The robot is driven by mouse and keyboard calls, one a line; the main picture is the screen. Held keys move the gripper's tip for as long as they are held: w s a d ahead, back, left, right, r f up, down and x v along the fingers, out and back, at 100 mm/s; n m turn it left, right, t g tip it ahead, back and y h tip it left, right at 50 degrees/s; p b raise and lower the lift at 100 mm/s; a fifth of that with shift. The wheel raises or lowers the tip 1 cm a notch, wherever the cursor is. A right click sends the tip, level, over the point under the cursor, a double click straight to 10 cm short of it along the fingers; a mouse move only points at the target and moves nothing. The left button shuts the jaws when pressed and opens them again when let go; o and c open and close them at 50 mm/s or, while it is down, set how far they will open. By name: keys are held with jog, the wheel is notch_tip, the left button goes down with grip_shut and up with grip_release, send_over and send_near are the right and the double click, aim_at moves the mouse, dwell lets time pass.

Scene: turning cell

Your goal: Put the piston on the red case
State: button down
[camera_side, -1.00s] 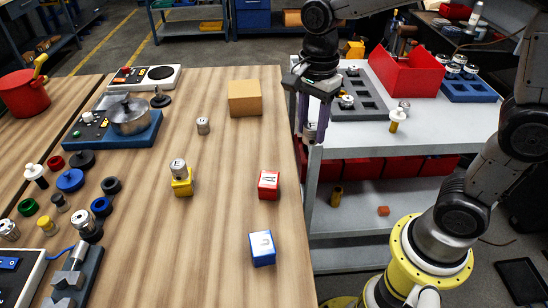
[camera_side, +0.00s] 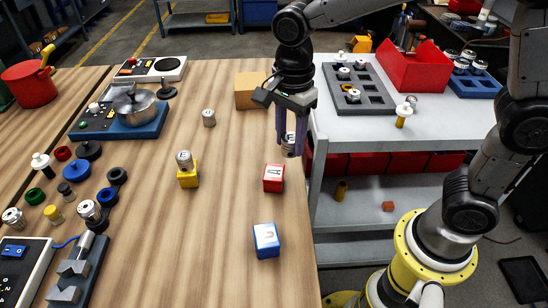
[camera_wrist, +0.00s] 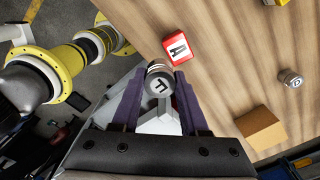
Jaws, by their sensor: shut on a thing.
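The red case (camera_side: 273,178) is a small red cube with a white lettered top, near the right edge of the wooden table. It also shows in the wrist view (camera_wrist: 179,48), just beyond my fingertips. My gripper (camera_side: 292,143) points down with its purple fingers shut on a silver, lettered piston (camera_side: 287,146). The piston's marked end shows between the fingers in the wrist view (camera_wrist: 159,84). In the side view the piston is above and slightly right of the red case, apart from it. Its height over the table is hard to judge.
A yellow case (camera_side: 187,178) carries another silver piston (camera_side: 184,160). A blue case (camera_side: 266,240) is empty. Another piston (camera_side: 209,117) stands alone. A cardboard box (camera_side: 250,90) sits behind my gripper. A grey tray (camera_side: 376,105) lies on the cart at right.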

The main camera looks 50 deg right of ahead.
aim_at(274, 172)
jog(key=w+f, duration=0.1)
jog(key=w+a+f, duration=0.1)
jog(key=f, duration=0.1)
jog(key=shift+w+f, duration=0.2)
jog(key=shift+w, duration=0.15)
jog(key=shift+w+f, duration=0.15)
jog(key=shift+f, duration=0.8)
jog(key=shift+w+f, duration=0.15)
jog(key=shift+f, duration=0.8)
jog(key=shift+f, duration=0.15)
jog(key=shift+c, duration=2.1)
grip_release()
